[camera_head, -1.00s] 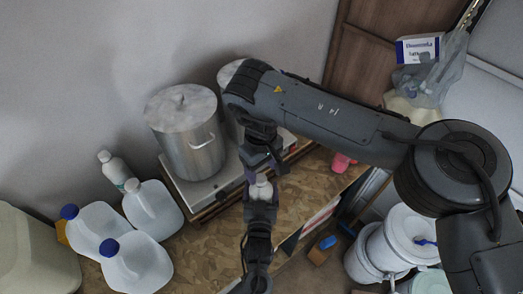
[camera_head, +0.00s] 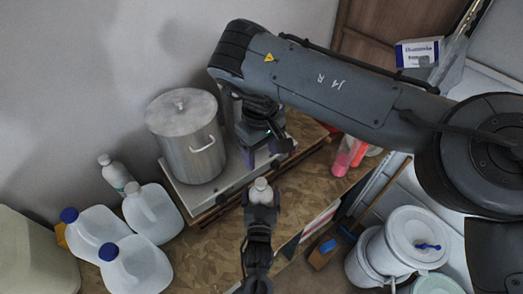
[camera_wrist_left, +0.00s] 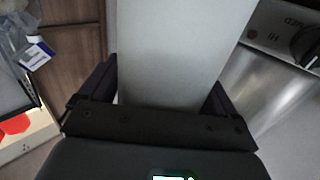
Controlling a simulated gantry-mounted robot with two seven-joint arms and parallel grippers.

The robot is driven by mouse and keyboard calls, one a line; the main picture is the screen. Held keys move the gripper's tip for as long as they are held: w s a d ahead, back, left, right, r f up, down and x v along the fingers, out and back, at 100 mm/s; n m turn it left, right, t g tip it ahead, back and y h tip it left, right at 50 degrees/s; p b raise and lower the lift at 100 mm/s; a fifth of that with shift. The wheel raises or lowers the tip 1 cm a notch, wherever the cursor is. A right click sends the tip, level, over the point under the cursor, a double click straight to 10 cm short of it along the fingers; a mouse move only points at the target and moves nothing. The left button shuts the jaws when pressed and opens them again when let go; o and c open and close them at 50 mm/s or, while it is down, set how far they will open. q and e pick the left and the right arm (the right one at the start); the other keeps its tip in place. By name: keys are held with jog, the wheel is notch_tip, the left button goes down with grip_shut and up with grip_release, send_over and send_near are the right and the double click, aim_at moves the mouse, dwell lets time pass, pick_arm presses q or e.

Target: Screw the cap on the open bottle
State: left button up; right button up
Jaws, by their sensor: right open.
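A white bottle (camera_head: 261,186) with a rounded top shows in the head view between the fingers of my left gripper (camera_head: 262,198). In the left wrist view, a pale grey-white body (camera_wrist_left: 180,50) fills the space between the dark fingers of that gripper (camera_wrist_left: 162,88), which appears shut on it. Most of the bottle is hidden by the gripper in the head view. I cannot tell whether its small white top is a cap or a bare neck. My right gripper (camera_head: 267,152) is open above and behind the bottle, apart from it, with no object visible between its fingers.
A steel pot (camera_head: 188,135) stands on a hotplate (camera_head: 205,192) behind the grippers. Two blue-capped jugs (camera_head: 134,264), a jug without a blue cap (camera_head: 152,208) and a small white bottle (camera_head: 115,172) stand left. Pink bottles (camera_head: 347,157) and white buckets (camera_head: 408,238) are right.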

pick_arm(q)
jog(key=shift+o, duration=0.6)
jog(key=shift+s, duration=0.15)
jog(key=s+b, duration=0.1)
jog(key=s, duration=0.9)
jog(key=shift+s+a+b, duration=0.25)
jog(key=shift+s+b, duration=0.05)
jog(key=shift+b, duration=0.1)
